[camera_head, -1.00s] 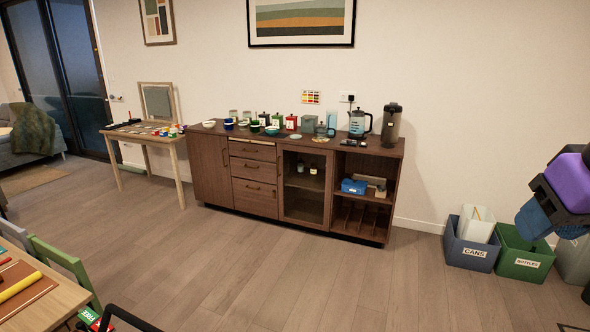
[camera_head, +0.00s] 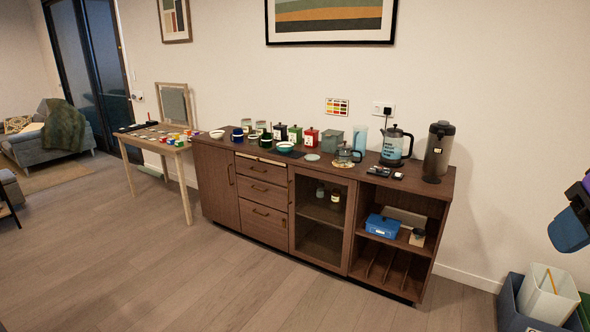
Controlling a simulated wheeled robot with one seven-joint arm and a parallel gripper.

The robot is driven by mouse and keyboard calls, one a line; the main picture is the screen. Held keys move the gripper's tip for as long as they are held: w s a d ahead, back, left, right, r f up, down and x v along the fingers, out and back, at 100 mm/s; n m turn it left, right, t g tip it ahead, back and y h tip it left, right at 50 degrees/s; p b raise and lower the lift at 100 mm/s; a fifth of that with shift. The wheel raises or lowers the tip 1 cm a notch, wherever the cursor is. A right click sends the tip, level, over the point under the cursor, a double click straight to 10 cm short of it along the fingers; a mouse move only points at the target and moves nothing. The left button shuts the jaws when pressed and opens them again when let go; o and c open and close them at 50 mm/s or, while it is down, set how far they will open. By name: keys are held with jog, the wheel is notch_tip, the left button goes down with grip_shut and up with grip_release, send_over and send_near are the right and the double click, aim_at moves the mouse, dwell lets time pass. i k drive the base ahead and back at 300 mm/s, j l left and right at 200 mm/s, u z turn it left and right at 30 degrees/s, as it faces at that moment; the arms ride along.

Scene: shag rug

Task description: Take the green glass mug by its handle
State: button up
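A dark green mug (camera_head: 265,141) stands on the dark wooden sideboard (camera_head: 240,193), left of its middle. It looks like the green glass mug, but it is too small to tell if it is glass or where its handle points. A dark blue mug (camera_head: 237,135) stands to its left, and a teal bowl (camera_head: 285,147) is just right of it. My gripper's fingers are not in view. Only a purple, black and blue part, probably of my arm, shows at the right edge, far from the mug.
Canisters, including a red one (camera_head: 311,137), stand behind the mugs. A glass teapot (camera_head: 347,155), a kettle (camera_head: 396,147) and a tall flask (camera_head: 438,151) stand to the right. A small table (camera_head: 179,149) is at left, bins (camera_head: 513,315) at lower right. The floor in front is clear.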

aim_at(267, 138)
jog(key=i+j+u, duration=0.2)
jog(key=i+u, duration=0.15)
jog(key=i, duration=0.35)
jog(key=i+u, duration=0.35)
jog(key=i, duration=0.4)
jog(key=i+l+u, duration=0.15)
jog(key=i+u, duration=0.25)
jog(key=i, duration=0.3)
jog(key=i+j+u, duration=0.1)
jog(key=i, duration=1.85)
jog(key=i+j+z, duration=0.15)
jog(key=i+z, duration=0.3)
jog(key=i, duration=0.45)
